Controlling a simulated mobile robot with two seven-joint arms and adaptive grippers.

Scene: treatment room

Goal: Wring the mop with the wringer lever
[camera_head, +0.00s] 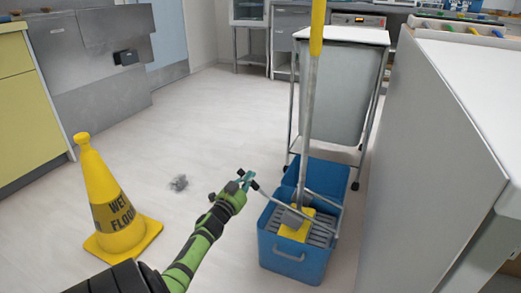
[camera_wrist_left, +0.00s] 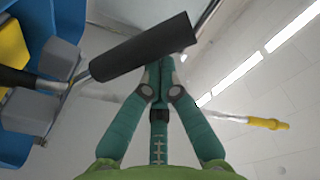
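The blue mop bucket (camera_head: 290,262) stands on the floor right of centre in the head view. The mop (camera_head: 307,120) stands upright in it, with a grey pole and yellow top grip; its lower end is partly hidden. A yellow block (camera_head: 295,231) sits in the grey wringer (camera_head: 318,236). The wringer lever (camera_head: 262,191) reaches up left to my left gripper (camera_head: 245,179). In the left wrist view, the lever's black grip (camera_wrist_left: 140,47) crosses the fingertips of my left gripper (camera_wrist_left: 163,65). The fingers are together, not around the grip; contact is unclear. My right gripper is not in view.
A yellow wet-floor cone (camera_head: 105,200) stands left of my left arm. The floor between is clear.

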